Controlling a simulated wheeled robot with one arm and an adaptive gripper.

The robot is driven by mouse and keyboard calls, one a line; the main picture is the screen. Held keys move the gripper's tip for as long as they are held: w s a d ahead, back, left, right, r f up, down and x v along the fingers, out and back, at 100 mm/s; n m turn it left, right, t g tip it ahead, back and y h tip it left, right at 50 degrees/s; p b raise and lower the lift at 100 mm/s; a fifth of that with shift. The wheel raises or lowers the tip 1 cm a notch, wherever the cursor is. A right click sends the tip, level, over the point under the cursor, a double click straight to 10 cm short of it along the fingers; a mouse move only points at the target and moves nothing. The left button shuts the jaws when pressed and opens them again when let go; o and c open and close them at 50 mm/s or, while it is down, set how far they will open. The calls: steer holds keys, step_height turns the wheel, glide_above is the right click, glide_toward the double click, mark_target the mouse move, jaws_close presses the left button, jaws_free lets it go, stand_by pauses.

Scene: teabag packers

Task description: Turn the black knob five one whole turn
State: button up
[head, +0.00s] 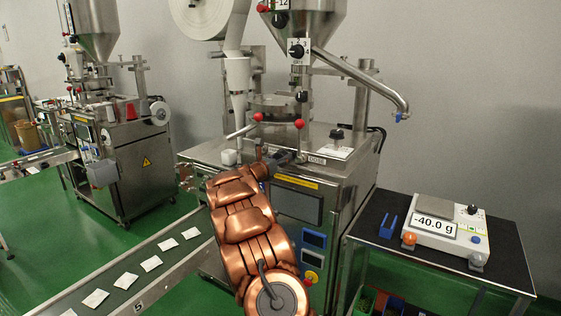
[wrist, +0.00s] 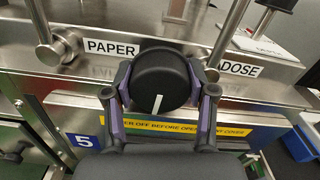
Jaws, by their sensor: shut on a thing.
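The black knob five (wrist: 162,68) is large and round in the wrist view, between the PAPER label (wrist: 111,47) and the DOSE label (wrist: 240,70). A white line on its face points down and slightly left. My gripper (wrist: 160,86) has one finger on each side of the knob and is shut on it. A blue plate marked 5 (wrist: 84,141) sits below left of the knob.
A yellow warning strip (wrist: 170,125) runs below the knob. A steel rod (wrist: 228,35) stands close on its right. A conveyor (head: 120,285) with several teabags passes at left. A black table (head: 460,252) with a scale (head: 445,228) reading -40.0 g stands at right.

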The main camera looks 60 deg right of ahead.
steer(key=m+b, duration=0.1)
steer(key=b, duration=0.1)
steer(key=m+b, duration=0.1)
steer(key=b, duration=0.1)
steer(key=shift+f+m+b, duration=0.3)
steer(key=shift+f+m, duration=0.1)
steer(key=m+b, duration=0.3)
steer(key=b, duration=0.1)
steer(key=shift+s+m+b, duration=0.1)
steer(key=shift+m+b, duration=0.2)
steer(key=shift+b, duration=0.05)
steer(key=m+b, duration=0.3)
steer(key=shift+r, duration=0.2)
steer(key=shift+r+m+b, duration=0.1)
steer(key=shift+m+b, duration=0.2)
steer(key=shift+b, duration=0.25)
steer(key=shift+r, duration=0.1)
steer(key=o, duration=1.2)
steer(key=shift+c, duration=0.2)
